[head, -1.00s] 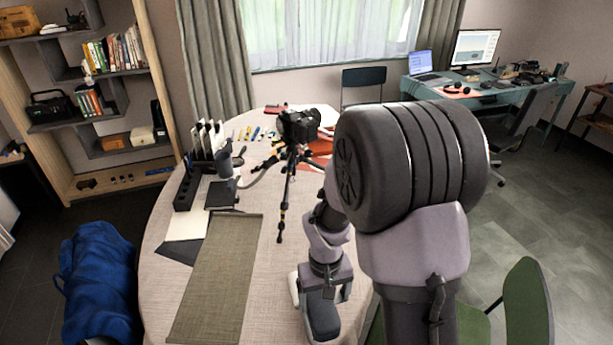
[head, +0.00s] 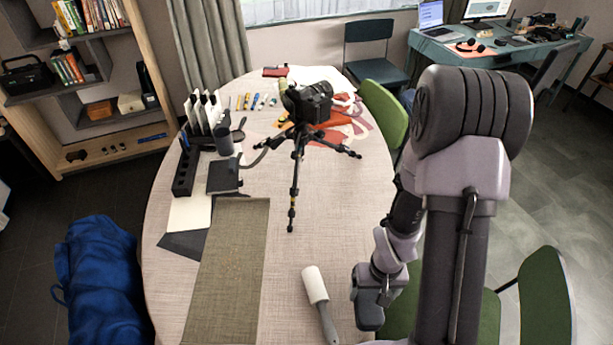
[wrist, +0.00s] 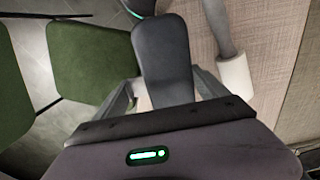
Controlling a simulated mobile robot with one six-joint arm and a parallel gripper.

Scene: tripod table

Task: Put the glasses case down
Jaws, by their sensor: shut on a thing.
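A dark grey glasses case (wrist: 163,55) is held between the fingers of my gripper (wrist: 164,88) in the wrist view. In the head view the case (head: 369,311) hangs below my gripper (head: 378,284), close to the table's right front edge. The case's lower end is hidden behind the fingers in the wrist view. I cannot tell whether it touches the table. The table (head: 345,215) has a pale woven top. It also shows at the right of the wrist view (wrist: 283,30).
A lint roller (head: 316,287) lies left of my gripper. A green chair (wrist: 85,60) is beside the edge. A runner (head: 228,270) covers the left front. A tripod with a camera (head: 309,102) stands farther back. Bare tabletop lies between tripod and roller.

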